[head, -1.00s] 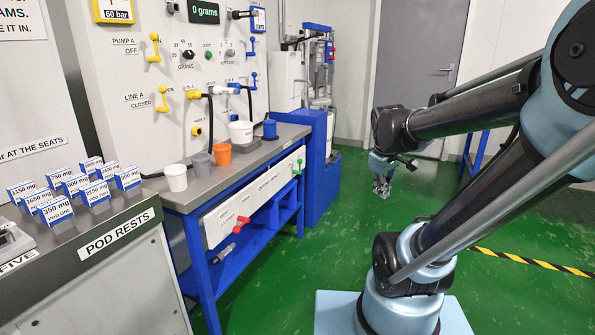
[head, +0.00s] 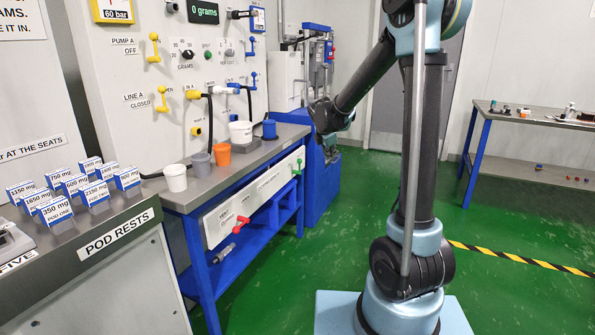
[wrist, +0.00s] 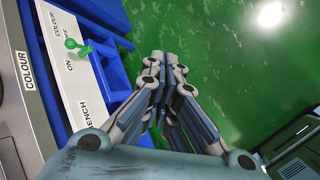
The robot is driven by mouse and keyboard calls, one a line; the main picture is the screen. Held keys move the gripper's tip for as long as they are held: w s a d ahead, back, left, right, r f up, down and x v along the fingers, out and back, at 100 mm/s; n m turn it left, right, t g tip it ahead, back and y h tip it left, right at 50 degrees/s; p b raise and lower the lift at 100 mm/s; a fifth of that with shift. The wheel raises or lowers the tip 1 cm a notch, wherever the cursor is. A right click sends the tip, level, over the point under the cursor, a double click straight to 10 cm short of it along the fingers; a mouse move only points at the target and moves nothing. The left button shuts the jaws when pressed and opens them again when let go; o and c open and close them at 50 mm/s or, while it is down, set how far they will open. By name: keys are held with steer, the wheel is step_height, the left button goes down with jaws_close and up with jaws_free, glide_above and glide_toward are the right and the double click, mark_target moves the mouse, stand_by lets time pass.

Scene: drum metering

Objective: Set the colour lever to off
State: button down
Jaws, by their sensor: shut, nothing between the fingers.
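The colour lever is a small green handle (wrist: 76,46) on a white strip at the bench front, in the upper left of the wrist view. ON and COLOUR lettering shows beside it; I cannot tell its setting for sure. In the head view the green lever (head: 299,165) is at the right end of the bench's front panel. My gripper (wrist: 163,78) is shut and empty, over the green floor to the right of the lever, apart from it. In the head view my gripper (head: 331,153) hangs right of the bench end, in front of the blue cabinet.
The bench (head: 255,157) carries several cups. A red lever (head: 243,220) is further left on the same front panel. Blue shelf parts (wrist: 103,52) lie near the green lever. A side table (head: 540,119) stands at the right; the floor between is open.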

steer(key=w+a+f+n+t, duration=0.1)
steer(key=w+a+f+n, duration=0.45)
steer(key=w+a, duration=0.3)
steer(key=n+t, duration=0.1)
steer(key=n, duration=0.4)
glide_toward(299, 171)
step_height(299, 171, down, 3)
steer(key=w, duration=0.1)
steer(key=shift+w+d, duration=0.25)
steer(key=shift+w, duration=0.2)
steer(key=shift+w+d, duration=0.25)
steer(key=shift+w, duration=0.25)
